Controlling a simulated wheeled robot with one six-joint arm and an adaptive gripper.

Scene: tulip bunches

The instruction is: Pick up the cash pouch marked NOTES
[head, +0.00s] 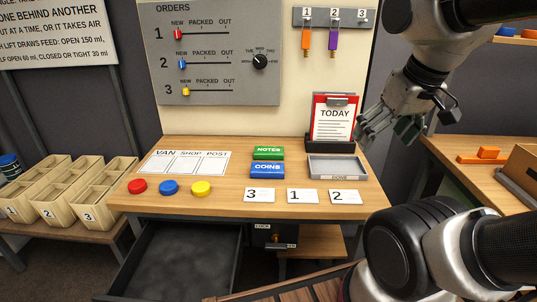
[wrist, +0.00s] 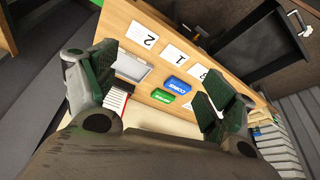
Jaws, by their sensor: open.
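The green cash pouch marked NOTES (head: 268,153) lies flat on the wooden desk, just behind the blue pouch marked COINS (head: 267,170). In the wrist view the green pouch (wrist: 179,86) lies between my two fingers, well beyond them, with the blue pouch (wrist: 163,97) beside it; I cannot tell which colour edge is nearer. My gripper (head: 392,128) is open and empty, up in the air to the right of the pouches, near the red TODAY clipboard. Its spread fingers also show in the wrist view (wrist: 157,88).
The red TODAY clipboard (head: 334,120) stands at the desk's back right, behind a grey tray (head: 338,178). Number cards 3, 1 and 2 (head: 302,196) lie along the front. Red, blue and yellow discs (head: 169,187) sit at left. An open drawer (head: 180,262) juts out below.

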